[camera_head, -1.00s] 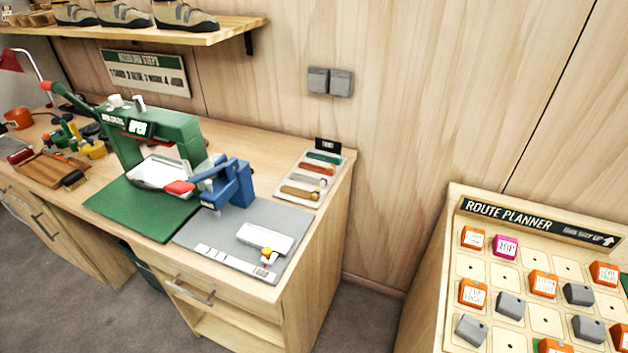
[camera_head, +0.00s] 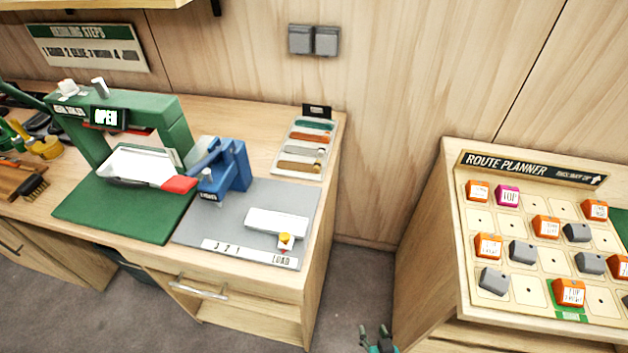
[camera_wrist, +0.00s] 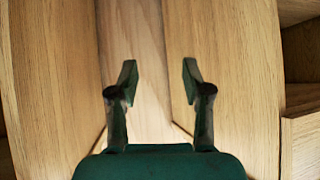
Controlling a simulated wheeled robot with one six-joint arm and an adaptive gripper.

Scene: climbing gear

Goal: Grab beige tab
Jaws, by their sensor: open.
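A tray (camera_head: 276,168) near the back right corner of the workbench holds several coloured tabs. The beige-brown tab (camera_head: 299,167) lies in its front slot, with a grey, an orange-red and a green tab behind it. My gripper (camera_head: 375,332) shows at the bottom of the head view, in front of the gap between the workbench and the route planner, well away from the tray. In the wrist view my gripper (camera_wrist: 160,78) is open and empty, facing wooden panels. The tab is not in the wrist view.
A blue clamp-like device (camera_head: 226,170) and a grey mat (camera_head: 190,232) with a white block (camera_head: 276,222) lie left of and before the tray. A green press (camera_head: 165,120) stands further left. The route planner board (camera_head: 480,255) with several blocks stands at right.

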